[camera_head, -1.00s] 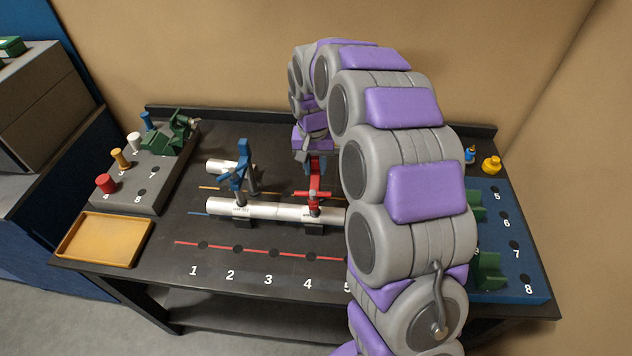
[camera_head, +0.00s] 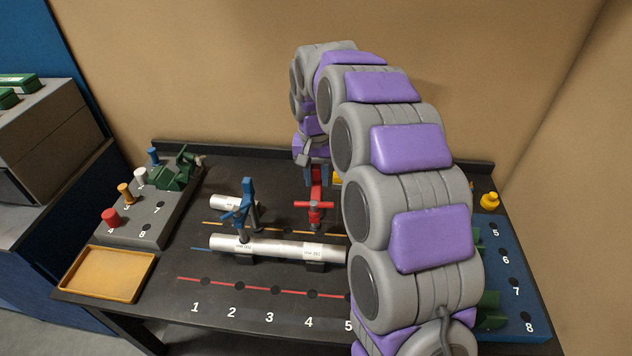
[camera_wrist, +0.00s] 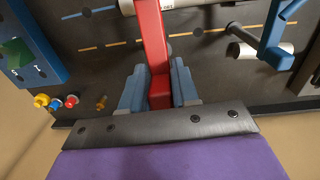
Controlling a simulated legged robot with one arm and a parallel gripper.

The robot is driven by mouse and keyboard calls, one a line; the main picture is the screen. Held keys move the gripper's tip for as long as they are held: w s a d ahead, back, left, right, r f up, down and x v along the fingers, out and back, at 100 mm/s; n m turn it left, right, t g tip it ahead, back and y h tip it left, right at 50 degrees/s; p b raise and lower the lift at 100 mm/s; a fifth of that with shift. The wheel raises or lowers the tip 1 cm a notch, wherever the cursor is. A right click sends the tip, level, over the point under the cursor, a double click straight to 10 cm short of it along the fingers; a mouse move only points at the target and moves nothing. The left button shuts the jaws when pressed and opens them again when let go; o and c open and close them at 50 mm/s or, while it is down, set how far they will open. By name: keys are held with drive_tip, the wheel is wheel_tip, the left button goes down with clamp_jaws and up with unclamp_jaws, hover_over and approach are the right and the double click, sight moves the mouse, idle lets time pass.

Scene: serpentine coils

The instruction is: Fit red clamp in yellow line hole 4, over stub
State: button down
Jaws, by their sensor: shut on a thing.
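My gripper (camera_head: 316,178) points down over the table and is shut on the red clamp (camera_head: 315,212). In the wrist view, the blue fingers of my gripper (camera_wrist: 159,88) hold the clamp's red body (camera_wrist: 152,40). In the head view the clamp's lower end is just behind the long white pipe (camera_head: 280,246); its height above the table is unclear. The yellow line (camera_head: 214,223) runs behind that pipe and also shows in the wrist view (camera_wrist: 105,46). I cannot make out hole 4. A short white stub (camera_head: 224,202) lies at the far left by the blue clamp.
The blue clamp (camera_head: 246,205) stands upright at the left of the long pipe. The red line (camera_head: 255,289) with holes runs in front. A grey block (camera_head: 128,222) and yellow tray (camera_head: 108,275) are left; a blue block (camera_head: 510,290) is right, partly behind my arm.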

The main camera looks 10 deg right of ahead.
drive_tip(key=shift+g+y, duration=0.5)
drive_tip(key=shift+g, duration=0.3)
drive_tip(key=shift+w+d+f+p, duration=0.25)
drive_tip(key=shift+w+f+p, duration=0.25)
drive_tip(key=shift+f, duration=0.3)
drive_tip(key=shift+w+d+f+p, duration=0.25)
drive_tip(key=shift+w+f+p, duration=0.3)
drive_tip(key=shift+f, duration=0.3)
drive_tip(key=shift+w+d+f+p, duration=0.25)
drive_tip(key=shift+w+f+p, duration=0.1)
drive_tip(key=shift+f+p, duration=0.35)
drive_tip(key=shift+f, duration=0.4)
drive_tip(key=shift+s+f, duration=0.1)
drive_tip(key=shift+f, duration=1.95)
drive_tip(key=c, duration=0.8)
unclamp_jaws()
drive_tip(key=shift+p, duration=0.3)
drive_tip(key=shift+r, duration=0.1)
